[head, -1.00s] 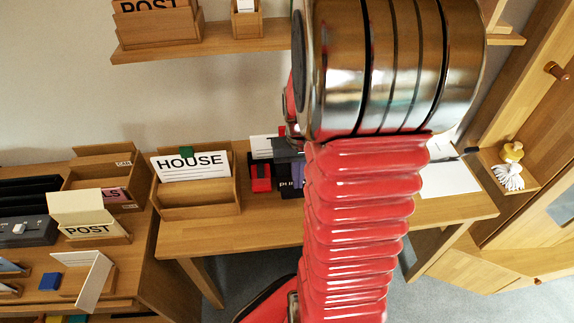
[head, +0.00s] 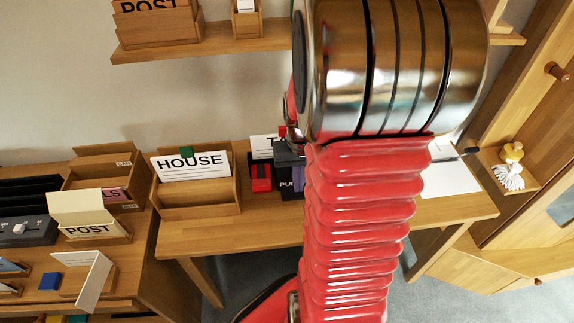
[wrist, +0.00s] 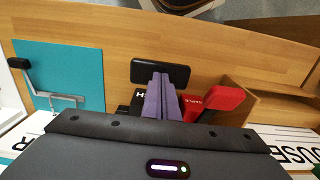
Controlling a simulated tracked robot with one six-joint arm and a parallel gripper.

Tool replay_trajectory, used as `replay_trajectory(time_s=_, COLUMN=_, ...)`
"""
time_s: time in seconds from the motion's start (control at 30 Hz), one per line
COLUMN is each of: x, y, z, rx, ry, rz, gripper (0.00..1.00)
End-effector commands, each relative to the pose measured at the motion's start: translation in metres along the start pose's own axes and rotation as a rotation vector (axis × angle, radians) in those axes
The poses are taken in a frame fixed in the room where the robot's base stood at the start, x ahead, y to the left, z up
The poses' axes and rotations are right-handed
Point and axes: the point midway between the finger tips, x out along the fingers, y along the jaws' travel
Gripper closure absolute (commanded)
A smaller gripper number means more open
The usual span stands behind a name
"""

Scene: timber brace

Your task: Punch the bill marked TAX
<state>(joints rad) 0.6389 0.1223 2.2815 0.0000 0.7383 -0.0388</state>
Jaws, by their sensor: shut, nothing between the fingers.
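A white card (head: 263,146) stands at the back of the desk in the head view; a "T" shows and the rest of its word is hidden behind my arm. The black punch (head: 287,189) stands in front of it, its label partly covered. In the wrist view the punch's dark pad (wrist: 160,72) shows beyond my gripper (wrist: 160,80). The gripper's purple fingers are shut, with nothing between them, over or in front of the punch; I cannot tell whether they touch it. The TAX card is not clearly visible in the wrist view.
A red stapler (head: 261,179) is left of the punch. A wooden holder (head: 197,208) with a HOUSE card (head: 190,166) stands farther left. A teal sheet (wrist: 62,72) lies left in the wrist view. The desk's front (head: 230,236) is clear.

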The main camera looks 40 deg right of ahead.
Motion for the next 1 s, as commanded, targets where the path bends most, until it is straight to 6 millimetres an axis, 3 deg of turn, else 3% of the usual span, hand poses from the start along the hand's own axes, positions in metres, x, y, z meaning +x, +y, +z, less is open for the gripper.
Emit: replay_trajectory(time_s=1.0, x=-0.071, y=0.0, z=-0.001, rx=0.0, ry=0.002, rz=0.0, gripper=1.0)
